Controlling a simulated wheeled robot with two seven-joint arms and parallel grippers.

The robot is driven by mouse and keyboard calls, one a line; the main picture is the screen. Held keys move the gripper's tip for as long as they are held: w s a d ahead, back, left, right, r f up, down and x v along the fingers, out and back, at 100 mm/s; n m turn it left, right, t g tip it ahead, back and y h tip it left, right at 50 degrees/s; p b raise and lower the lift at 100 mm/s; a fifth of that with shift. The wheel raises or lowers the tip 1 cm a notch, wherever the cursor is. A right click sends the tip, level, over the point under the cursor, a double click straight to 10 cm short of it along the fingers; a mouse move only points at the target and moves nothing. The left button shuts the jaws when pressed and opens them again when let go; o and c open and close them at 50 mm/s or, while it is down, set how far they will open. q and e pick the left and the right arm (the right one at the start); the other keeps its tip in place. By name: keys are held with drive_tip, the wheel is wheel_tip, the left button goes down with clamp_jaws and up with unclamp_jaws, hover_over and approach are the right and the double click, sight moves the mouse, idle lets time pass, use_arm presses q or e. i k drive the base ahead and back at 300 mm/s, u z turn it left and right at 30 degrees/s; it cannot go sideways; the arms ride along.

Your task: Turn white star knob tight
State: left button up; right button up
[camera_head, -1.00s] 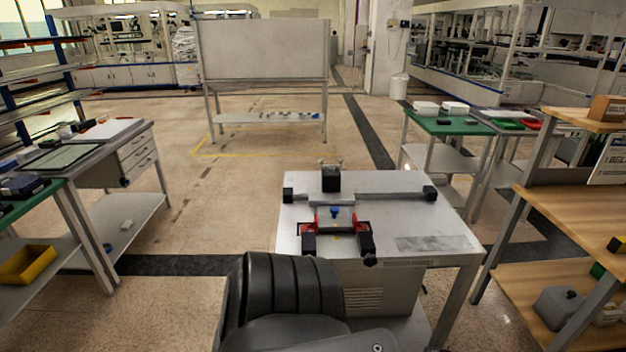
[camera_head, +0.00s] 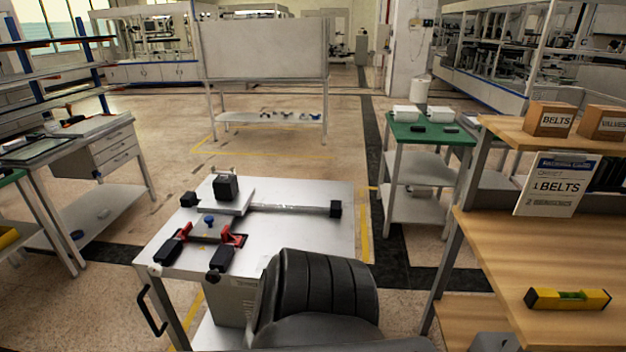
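A light metal table (camera_head: 312,195) carries a gantry fixture with a rail (camera_head: 290,208), a black block (camera_head: 225,187) and dark end blocks. A small pale part shows behind the black block. I cannot tell whether it is the white star knob, and no other part is clearly that knob. Neither of my grippers is in view.
A wooden shelf (camera_head: 540,240) at right holds a yellow and black level (camera_head: 567,299), cardboard boxes (camera_head: 550,118) and a belts sign (camera_head: 556,186). A green-topped table (camera_head: 430,132) stands behind. A drawer bench (camera_head: 110,160) is at left. Open floor lies beyond the fixture table.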

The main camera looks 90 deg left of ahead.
sight(155, 269)
drive_tip(key=u, duration=0.05)
drive_tip(key=i, duration=0.5)
drive_tip(key=u, duration=4.1)
